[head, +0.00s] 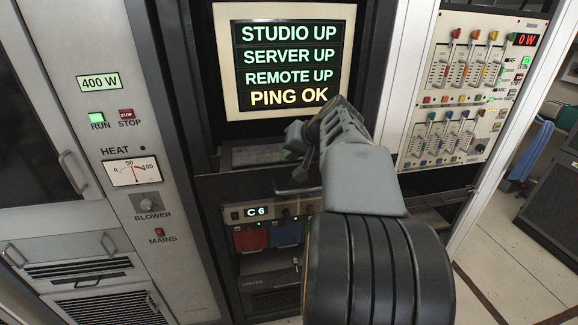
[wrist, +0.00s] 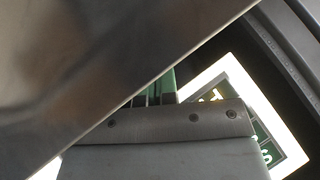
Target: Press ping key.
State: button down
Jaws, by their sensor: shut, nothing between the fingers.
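A monitor (head: 222,60) in the middle rack reads STUDIO UP, SERVER UP and REMOTE UP in green, and PING OK in yellow. Below it is a dark keyboard shelf (head: 250,157). I cannot make out a ping key; my arm and gripper cover the right part of the shelf. My gripper (head: 296,150) is shut and empty, low in front of the shelf below the screen. Whether it touches a key cannot be told.
Below the shelf are a C 6 display (head: 257,212), a red box (head: 250,240) and a blue box (head: 286,233). The left cabinet has a 400 W display (head: 99,82) and a heat meter (head: 132,171). A slider panel (head: 468,85) stands right. Open floor lies far right.

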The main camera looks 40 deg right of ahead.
jog(key=shift+r+p, duration=1.75)
jog(key=shift+r, duration=0.8)
